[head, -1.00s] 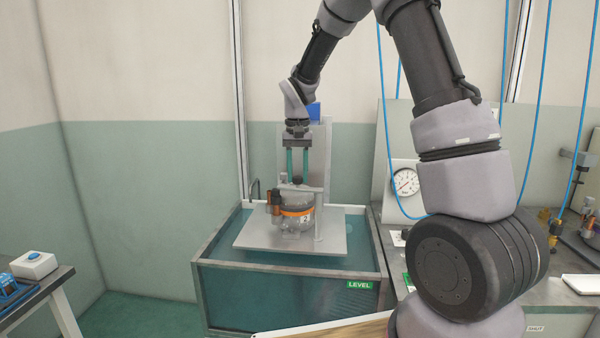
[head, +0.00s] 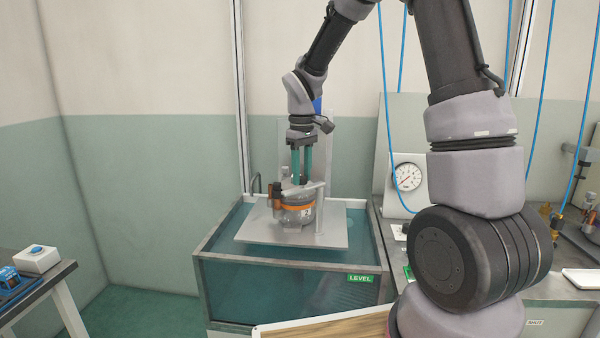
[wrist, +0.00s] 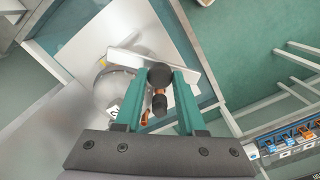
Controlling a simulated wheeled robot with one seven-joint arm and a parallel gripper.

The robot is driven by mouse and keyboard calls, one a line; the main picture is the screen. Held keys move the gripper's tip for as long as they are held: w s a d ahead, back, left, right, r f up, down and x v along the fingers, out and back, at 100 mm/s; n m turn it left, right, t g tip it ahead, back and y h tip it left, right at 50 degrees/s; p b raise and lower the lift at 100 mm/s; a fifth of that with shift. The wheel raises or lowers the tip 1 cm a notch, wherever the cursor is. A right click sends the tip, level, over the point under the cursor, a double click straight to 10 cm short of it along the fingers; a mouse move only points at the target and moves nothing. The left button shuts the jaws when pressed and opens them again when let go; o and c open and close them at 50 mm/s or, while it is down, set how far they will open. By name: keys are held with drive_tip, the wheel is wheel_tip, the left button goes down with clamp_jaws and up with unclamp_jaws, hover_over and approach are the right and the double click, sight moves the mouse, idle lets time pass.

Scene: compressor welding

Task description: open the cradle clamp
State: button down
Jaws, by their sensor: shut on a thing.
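The cradle clamp is a pale bar (head: 316,187) above a glassy grey compressor (head: 296,213) with an orange band. In the wrist view the bar (wrist: 202,82) runs slantwise beyond my fingertips. My gripper (head: 301,182) points down from above with two teal fingers. A smaller black part (wrist: 159,104) and an orange piece (wrist: 147,117) show below the knob. In the head view my fingers hide the knob.
The compressor stands on a pale plate (head: 258,232) over a water tank (head: 285,290) labelled LEVEL. An upright post stands behind the clamp. A bench with a pressure gauge (head: 407,176) is at right.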

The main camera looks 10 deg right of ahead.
sight(303, 177)
drive_tip(key=shift+s+d+n, duration=0.1)
drive_tip(key=shift+s+n, duration=0.1)
drive_tip(key=shift+n, duration=0.2)
idle(0.3)
drive_tip(key=c, duration=0.5)
unclamp_jaws()
drive_tip(key=shift+s, duration=0.1)
wheel_tip(303, 177, up, 11)
drive_tip(key=shift+f, duration=0.1)
